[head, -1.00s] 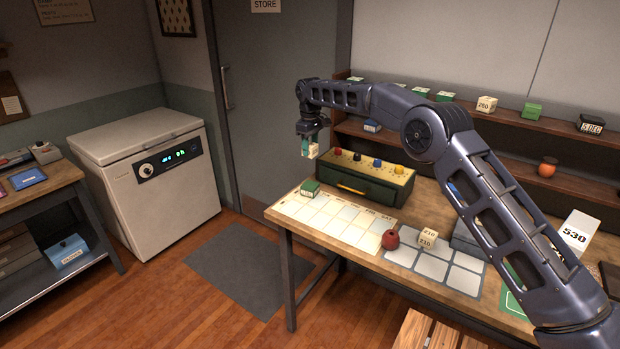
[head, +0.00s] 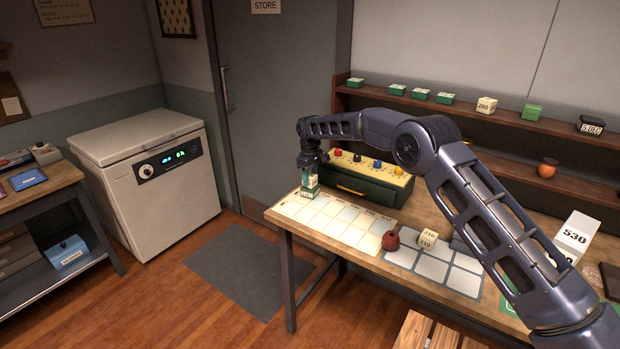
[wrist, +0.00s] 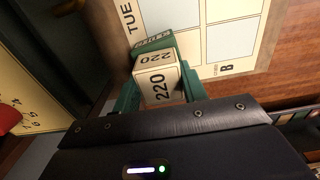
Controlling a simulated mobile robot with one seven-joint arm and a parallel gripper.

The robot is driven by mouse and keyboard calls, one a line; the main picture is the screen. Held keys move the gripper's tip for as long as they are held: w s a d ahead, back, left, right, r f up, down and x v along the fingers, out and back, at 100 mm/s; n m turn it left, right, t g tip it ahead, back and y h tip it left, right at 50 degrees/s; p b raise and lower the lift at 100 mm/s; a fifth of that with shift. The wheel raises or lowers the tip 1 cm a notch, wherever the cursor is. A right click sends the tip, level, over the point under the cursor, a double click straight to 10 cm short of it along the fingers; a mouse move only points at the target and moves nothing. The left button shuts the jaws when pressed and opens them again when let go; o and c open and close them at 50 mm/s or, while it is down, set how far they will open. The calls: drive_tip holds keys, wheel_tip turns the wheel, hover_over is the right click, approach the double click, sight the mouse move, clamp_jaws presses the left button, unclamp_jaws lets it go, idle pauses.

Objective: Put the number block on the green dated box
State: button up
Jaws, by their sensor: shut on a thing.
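My gripper (head: 310,178) is shut on a cream number block marked 220 (wrist: 158,86), with a green finger on each side of it in the wrist view. The green dated box (wrist: 154,42) shows just beyond the block in the wrist view, with small writing on its side. In the head view the green dated box (head: 308,194) is at the far left corner of the calendar sheet, directly below my gripper. The block is at or just above the box's top; I cannot tell if they touch. My fingers mostly hide the block in the head view.
A dark green chest (head: 365,186) with coloured knobs stands right beside my gripper. A calendar sheet (head: 335,217) covers the table's left part. A red round object (head: 391,240) and a 210 block (head: 428,241) lie further right. The shelf (head: 410,97) behind holds small boxes.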

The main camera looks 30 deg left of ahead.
sight(310, 175)
drive_tip(key=shift+f, duration=0.1)
drive_tip(key=o, duration=1)
drive_tip(key=shift+c, duration=0.2)
wheel_tip(310, 175, up, 12)
drive_tip(key=shift+d, duration=0.1)
